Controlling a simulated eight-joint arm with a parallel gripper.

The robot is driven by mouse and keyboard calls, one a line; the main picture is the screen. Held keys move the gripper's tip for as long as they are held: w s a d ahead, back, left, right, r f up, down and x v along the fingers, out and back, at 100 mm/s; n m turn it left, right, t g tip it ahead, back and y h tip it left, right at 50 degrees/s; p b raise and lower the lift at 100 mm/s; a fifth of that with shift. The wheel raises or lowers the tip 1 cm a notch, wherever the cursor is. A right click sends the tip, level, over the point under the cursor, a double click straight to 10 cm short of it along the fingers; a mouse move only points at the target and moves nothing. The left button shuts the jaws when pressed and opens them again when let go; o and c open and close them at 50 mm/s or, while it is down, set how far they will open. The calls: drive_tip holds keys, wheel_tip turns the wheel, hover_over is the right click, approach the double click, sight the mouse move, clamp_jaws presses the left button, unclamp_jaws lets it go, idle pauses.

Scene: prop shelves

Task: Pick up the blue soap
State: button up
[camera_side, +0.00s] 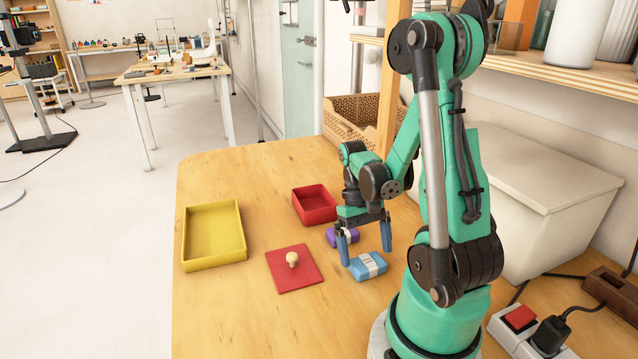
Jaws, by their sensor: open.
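The blue soap (371,270) is a light blue block with a pale band around its middle, lying on the wooden table near my arm's base. My gripper (365,250) points down with its two blue fingers spread apart. The fingers are over or just behind the soap in this view; I cannot tell the exact height or whether they touch it. Nothing is held between them. A purple block (350,236) with a pale band lies just behind the blue soap, partly hidden by a finger.
A red lid with a pale knob (293,280) lies left of the soap. A woven basket (357,117) is at the back. A white lidded bin (560,220) and a power strip (505,337) are right of my arm.

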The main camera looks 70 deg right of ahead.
drive_tip(key=shift+x, duration=0.9)
drive_tip(key=c, duration=1.1)
drive_tip(key=shift+r, duration=0.15)
